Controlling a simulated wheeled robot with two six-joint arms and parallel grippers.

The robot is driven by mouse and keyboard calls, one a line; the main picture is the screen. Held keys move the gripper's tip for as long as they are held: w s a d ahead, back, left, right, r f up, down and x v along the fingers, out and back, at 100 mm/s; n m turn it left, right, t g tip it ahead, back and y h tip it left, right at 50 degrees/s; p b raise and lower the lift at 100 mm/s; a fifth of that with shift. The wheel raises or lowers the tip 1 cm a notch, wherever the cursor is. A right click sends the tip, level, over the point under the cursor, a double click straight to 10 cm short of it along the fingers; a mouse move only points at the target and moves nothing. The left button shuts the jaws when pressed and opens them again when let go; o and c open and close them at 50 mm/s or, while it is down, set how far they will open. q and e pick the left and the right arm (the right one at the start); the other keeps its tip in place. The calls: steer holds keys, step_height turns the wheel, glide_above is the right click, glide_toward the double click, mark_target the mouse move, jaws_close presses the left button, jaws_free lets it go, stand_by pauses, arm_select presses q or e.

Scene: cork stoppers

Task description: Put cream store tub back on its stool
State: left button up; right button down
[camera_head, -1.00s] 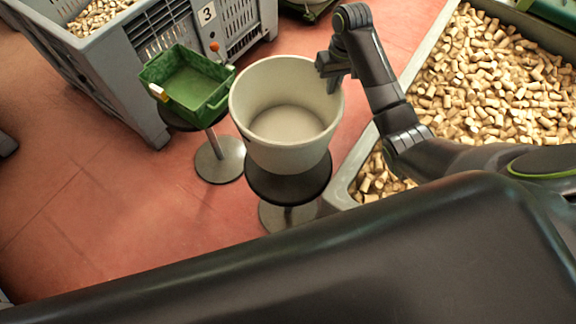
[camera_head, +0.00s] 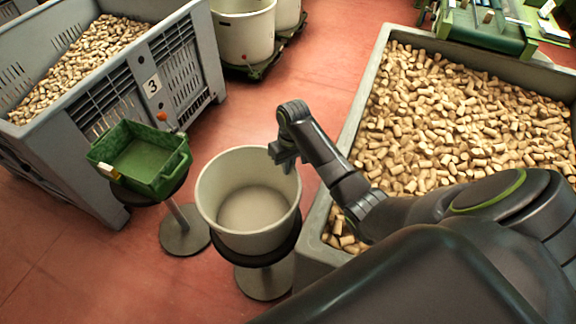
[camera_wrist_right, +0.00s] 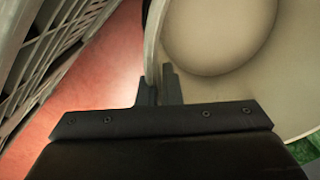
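The cream tub (camera_head: 212,200) is upright and empty on the dark round seat of its stool (camera_head: 262,284) in the head view. The tub covers most of the seat. My right gripper (camera_head: 283,158) is at the tub's back right rim. In the right wrist view, my right gripper's two fingers (camera_wrist_right: 159,84) are close together, one on each side of the tub's wall (camera_wrist_right: 157,40), pinching it. My left gripper is in neither view.
A green tray (camera_head: 140,160) sits on another stool (camera_head: 185,231) left of the tub. A grey crate (camera_head: 75,170) of corks, marked 3, stands behind it. A large grey bin (camera_head: 352,120) of corks is at right. More cream tubs (camera_head: 245,35) stand at the back. Red floor is open at front left.

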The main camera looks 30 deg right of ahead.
steer(key=c, duration=1.6)
jaws_free()
step_height(320, 180, up, 12)
steer(key=p, duration=0.3)
steer(key=shift+d, duration=0.45)
steer(key=shift+s+a, duration=0.1)
